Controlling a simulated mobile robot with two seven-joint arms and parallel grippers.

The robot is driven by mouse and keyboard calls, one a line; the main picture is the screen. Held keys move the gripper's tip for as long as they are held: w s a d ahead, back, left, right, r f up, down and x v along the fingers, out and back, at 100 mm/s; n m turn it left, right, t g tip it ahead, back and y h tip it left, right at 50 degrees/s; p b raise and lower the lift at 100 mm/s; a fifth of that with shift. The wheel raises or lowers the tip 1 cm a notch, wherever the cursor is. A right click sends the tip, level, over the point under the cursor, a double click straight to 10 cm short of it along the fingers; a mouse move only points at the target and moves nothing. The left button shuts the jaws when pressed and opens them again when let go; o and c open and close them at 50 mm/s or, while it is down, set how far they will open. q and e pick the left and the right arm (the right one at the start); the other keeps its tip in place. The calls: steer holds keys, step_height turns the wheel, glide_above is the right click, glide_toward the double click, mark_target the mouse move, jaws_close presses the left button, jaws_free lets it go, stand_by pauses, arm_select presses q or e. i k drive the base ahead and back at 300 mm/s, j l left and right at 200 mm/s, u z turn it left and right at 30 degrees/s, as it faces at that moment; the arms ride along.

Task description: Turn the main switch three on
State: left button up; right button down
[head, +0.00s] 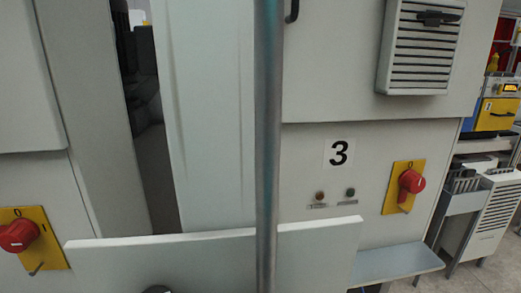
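The main switch three is a red rotary knob (411,182) on a yellow plate (390,203), on the light grey cabinet panel at the right. A black number 3 label (339,153) is on the panel to its upper left. The red handle of the knob points down and slightly left; a small 0 mark shows at the top of the plate. Neither of my grippers is in view, and nothing touches the switch.
A second red knob (17,235) on a yellow plate is at the lower left. A vertical metal pole (268,150) stands in the middle. Two small indicator buttons (334,194) sit under the label. A grey ledge (398,262) juts out below the switch. A vent box (421,45) is above.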

mark_target(409, 181)
steer(key=z, duration=0.7)
